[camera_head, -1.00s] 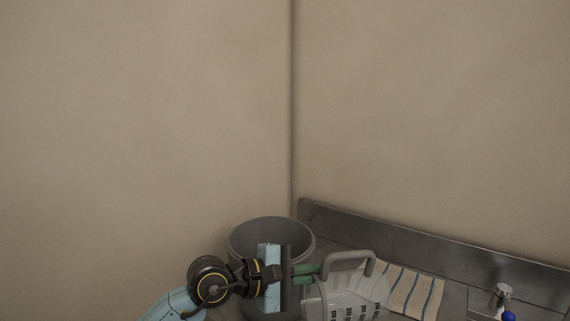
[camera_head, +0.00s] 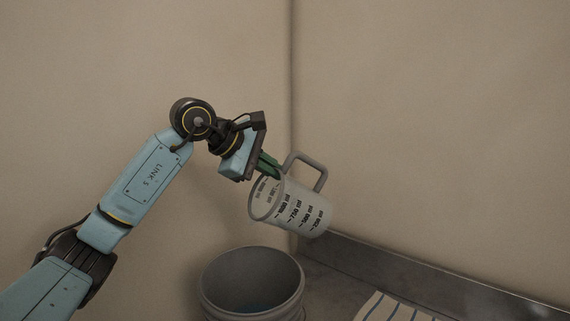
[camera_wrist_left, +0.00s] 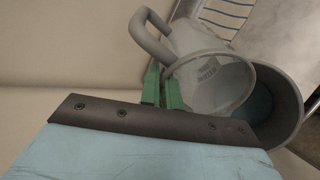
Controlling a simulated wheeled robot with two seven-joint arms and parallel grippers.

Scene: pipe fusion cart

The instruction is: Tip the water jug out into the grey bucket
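The water jug (camera_head: 302,213) is a translucent grey measuring jug with black ml marks and a grey handle. It is in the air, tilted, with its mouth toward the lower left. My left gripper (camera_head: 270,167) is shut on the jug near its rim with its green fingers, which also show in the left wrist view (camera_wrist_left: 161,88) beside the jug (camera_wrist_left: 196,50). The grey bucket (camera_head: 217,290) stands below, cut off by the lower edge, with bluish content in its bottom. The bucket (camera_wrist_left: 291,105) also shows beyond the jug's mouth. No pouring stream is visible. My right gripper is out of view.
A striped cloth (camera_head: 390,311) lies on the grey counter (camera_head: 340,275) right of the bucket. A metal upstand (camera_head: 400,268) runs along the right wall. Bare walls meet in a corner behind the jug. The air above the bucket is otherwise free.

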